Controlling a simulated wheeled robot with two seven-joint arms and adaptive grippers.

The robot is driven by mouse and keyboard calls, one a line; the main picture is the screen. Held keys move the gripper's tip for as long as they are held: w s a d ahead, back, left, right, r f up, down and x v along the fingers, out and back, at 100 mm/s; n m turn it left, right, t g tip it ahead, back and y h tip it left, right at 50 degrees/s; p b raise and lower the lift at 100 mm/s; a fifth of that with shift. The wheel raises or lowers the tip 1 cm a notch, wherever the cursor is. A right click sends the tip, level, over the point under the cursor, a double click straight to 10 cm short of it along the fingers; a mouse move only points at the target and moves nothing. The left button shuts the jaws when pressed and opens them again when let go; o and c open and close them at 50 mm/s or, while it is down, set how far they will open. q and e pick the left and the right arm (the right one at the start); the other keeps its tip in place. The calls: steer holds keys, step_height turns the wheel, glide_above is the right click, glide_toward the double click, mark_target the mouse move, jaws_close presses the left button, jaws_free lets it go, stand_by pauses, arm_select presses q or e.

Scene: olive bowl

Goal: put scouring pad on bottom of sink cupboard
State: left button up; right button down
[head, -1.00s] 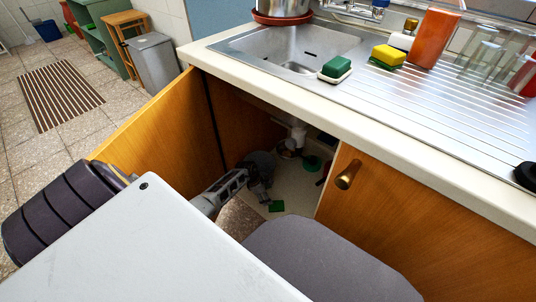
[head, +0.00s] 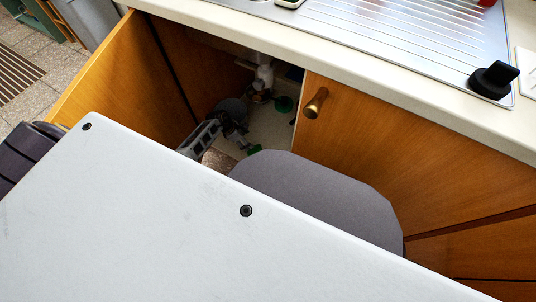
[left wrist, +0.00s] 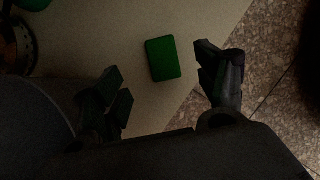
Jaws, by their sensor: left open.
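The green scouring pad (head: 254,149) lies on the pale bottom of the sink cupboard (head: 272,125), close to its front edge. In the left wrist view the pad (left wrist: 162,58) lies flat, apart from both fingers. My left gripper (head: 243,143) is inside the open cupboard, above the bottom. Its fingers (left wrist: 168,90) are spread and empty, with the pad just beyond the gap between them. My right gripper is not in view.
The open cupboard door (head: 110,70) stands on the left and a closed door (head: 370,130) with a knob on the right. A drain pipe (head: 263,75) hangs inside at the back. Another green item (head: 284,103) stands deeper inside. Speckled floor tiles (left wrist: 268,60) lie outside the front edge.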

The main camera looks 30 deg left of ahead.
arm_select(q)
steer(key=w+d+r+n+t+y, duration=0.1)
steer(key=w+d+r+n+t, duration=0.1)
steer(key=d+r+n+t, duration=0.6)
steer(key=w+d+r+n+t+y, duration=0.1)
steer(key=d+r+n+t, duration=0.15)
steer(key=r+n, duration=0.95)
steer(key=s+d+f+n+g+h, duration=0.1)
steer(key=s+d+n+g, duration=0.3)
steer(key=s+n, duration=0.7)
steer(key=s+d+f+n+g+h, duration=0.1)
steer(key=s+d+n+g, duration=0.3)
steer(key=s+d+n, duration=0.5)
steer(key=s+n, duration=0.3)
steer(key=shift+n, duration=0.3)
